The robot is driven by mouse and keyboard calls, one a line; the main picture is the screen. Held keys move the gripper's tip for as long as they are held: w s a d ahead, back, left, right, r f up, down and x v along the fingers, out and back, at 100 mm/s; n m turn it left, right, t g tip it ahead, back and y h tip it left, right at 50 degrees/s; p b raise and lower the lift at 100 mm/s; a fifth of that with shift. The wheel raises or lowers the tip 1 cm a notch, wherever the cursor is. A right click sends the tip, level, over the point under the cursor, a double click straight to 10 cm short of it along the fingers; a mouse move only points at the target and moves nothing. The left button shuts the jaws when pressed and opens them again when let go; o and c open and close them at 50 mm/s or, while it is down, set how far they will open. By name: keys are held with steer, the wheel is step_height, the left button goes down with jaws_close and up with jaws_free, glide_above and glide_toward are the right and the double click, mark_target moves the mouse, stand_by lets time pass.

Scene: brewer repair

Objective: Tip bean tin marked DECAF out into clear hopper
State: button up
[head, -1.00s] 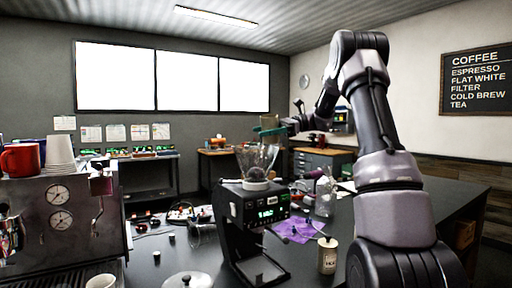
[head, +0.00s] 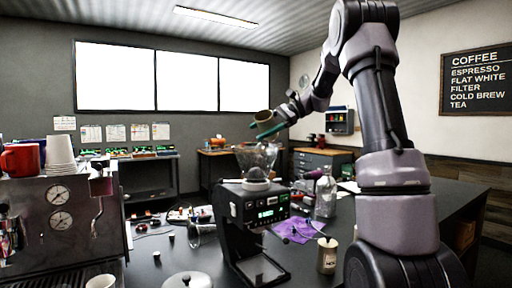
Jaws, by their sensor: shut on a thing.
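My gripper (head: 270,129), with green fingers, is shut on a small tan tin (head: 263,118) above the clear hopper (head: 257,160). The tin is tilted, and its round end faces up and left. Its label does not show, so I cannot read DECAF on it. I see no beans falling. The hopper is a clear cone on top of the black grinder (head: 254,215); its contents are too small to tell.
A light canister (head: 327,257) with a dark label stands right of the grinder. The steel espresso machine (head: 65,220) fills the left. A round lid (head: 187,281) lies in front.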

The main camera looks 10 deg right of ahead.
mark_target(258, 124)
steer(key=shift+a, duration=0.1)
steer(key=shift+r+t+h, duration=0.1)
steer(key=shift+t+h, duration=0.2)
steer(key=shift+h, duration=0.1)
steer(key=shift+w+d+r+n+t+h, duration=0.1)
steer(key=shift+d+r+n+t+h, duration=0.05)
steer(key=shift+r+n+t+h, duration=0.45)
steer(key=shift+w+d+r+n+t+h, duration=0.1)
steer(key=shift+r+n+t+h, duration=0.25)
steer(key=shift+n+t+h, duration=0.25)
stand_by(1.5)
steer(key=shift+s+a+r+n+t+h, duration=0.4)
steer(key=shift+s+a+n, duration=0.1)
steer(key=shift+s, duration=0.15)
stand_by(0.4)
steer(key=shift+a+f+n+t+h, duration=0.1)
steer(key=shift+f+n+t+h, duration=0.2)
steer(key=shift+f+t+h, duration=0.15)
stand_by(0.6)
steer(key=shift+s+r+n+t+h, duration=0.15)
steer(key=shift+r+n+t+h, duration=0.25)
steer(key=shift+t, duration=0.15)
stand_by(0.6)
steer(key=shift+s+a+f+n+t+h, duration=0.15)
steer(key=shift+f+n+t+h, duration=0.25)
steer(key=shift+t, duration=0.1)
stand_by(0.6)
steer(key=shift+r, duration=0.1)
stand_by(0.4)
